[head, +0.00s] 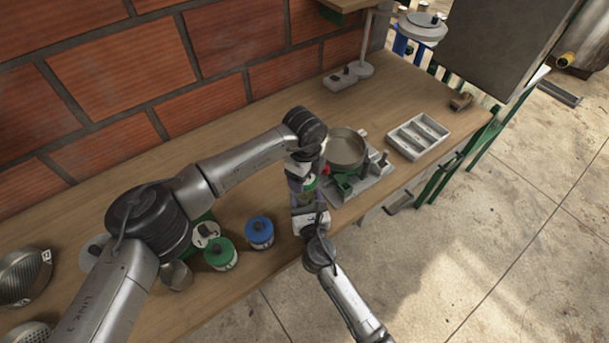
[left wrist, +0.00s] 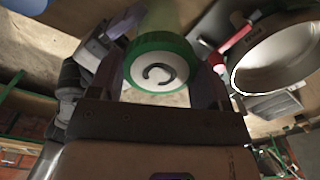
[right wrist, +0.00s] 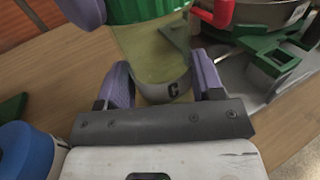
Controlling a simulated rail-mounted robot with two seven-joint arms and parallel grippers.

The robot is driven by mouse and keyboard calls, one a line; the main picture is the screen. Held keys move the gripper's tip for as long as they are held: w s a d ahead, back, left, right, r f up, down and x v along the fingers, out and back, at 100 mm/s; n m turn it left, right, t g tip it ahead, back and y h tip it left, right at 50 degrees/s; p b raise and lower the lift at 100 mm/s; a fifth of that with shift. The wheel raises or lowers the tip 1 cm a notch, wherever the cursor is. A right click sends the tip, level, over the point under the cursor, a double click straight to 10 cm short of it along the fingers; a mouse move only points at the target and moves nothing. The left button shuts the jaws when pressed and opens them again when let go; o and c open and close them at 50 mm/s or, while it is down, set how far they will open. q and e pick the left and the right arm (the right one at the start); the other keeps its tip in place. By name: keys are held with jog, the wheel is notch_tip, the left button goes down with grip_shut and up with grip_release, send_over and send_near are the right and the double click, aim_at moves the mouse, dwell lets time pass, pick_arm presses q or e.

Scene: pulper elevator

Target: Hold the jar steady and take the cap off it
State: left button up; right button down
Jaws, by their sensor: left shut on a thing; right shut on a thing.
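The jar (right wrist: 160,65) is clear and yellowish with a "C" on its label. My right gripper (right wrist: 165,85) is shut on its body, one purple finger on each side; in the head view this gripper (head: 308,205) comes from below. The green cap (left wrist: 160,65), with a white disc marked "C", is at the jar's top end. My left gripper (left wrist: 160,80) is shut on the cap from the opposite side. The cap also shows in the head view (head: 310,182), partly hidden by the grippers. I cannot see whether any gap separates cap and jar.
A metal pan (head: 345,150) on a green-and-grey stand is close right of the jar. A blue-capped jar (head: 260,232) and a green-capped jar (head: 221,254) stand to the left. A compartment tray (head: 418,136) lies right. A brick wall (head: 120,70) runs behind the bench.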

pick_arm(q)
jog(key=shift+r, duration=0.45)
jog(key=shift+r, duration=2)
pick_arm(e)
jog(key=shift+c, duration=0.8)
grip_release()
